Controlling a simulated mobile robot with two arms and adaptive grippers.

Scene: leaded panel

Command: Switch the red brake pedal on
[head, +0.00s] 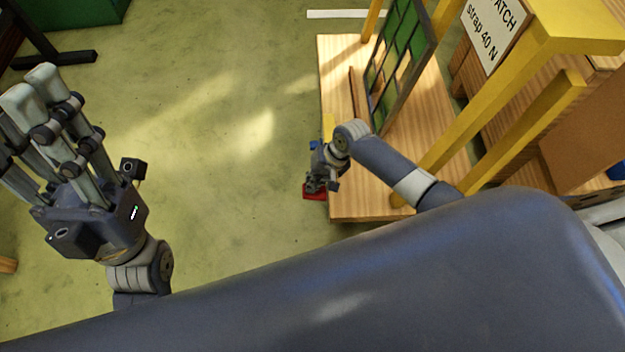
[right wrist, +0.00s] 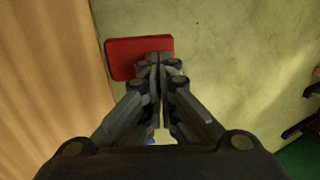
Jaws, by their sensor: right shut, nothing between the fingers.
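The red brake pedal (head: 315,193) is a small flat red plate low at the left side of the wooden platform. In the right wrist view the red pedal (right wrist: 138,54) shows just beyond my fingertips, beside the wood. My right gripper (head: 311,187) is shut and empty, its fingertips over the pedal; the right wrist view shows the shut fingers (right wrist: 160,62) overlapping the pedal's right part. I cannot tell whether they touch it. The fingers hide part of the pedal. My left gripper (head: 45,100) is at the left, away from the pedal, with its fingers pointing up in the picture.
The wooden platform (head: 345,205) carries a green leaded panel (head: 400,60) in a dark frame. Yellow posts (head: 480,110) and a sign reading "strap 40 N" (head: 493,30) stand to the right. The green floor (head: 220,130) left of the platform is clear.

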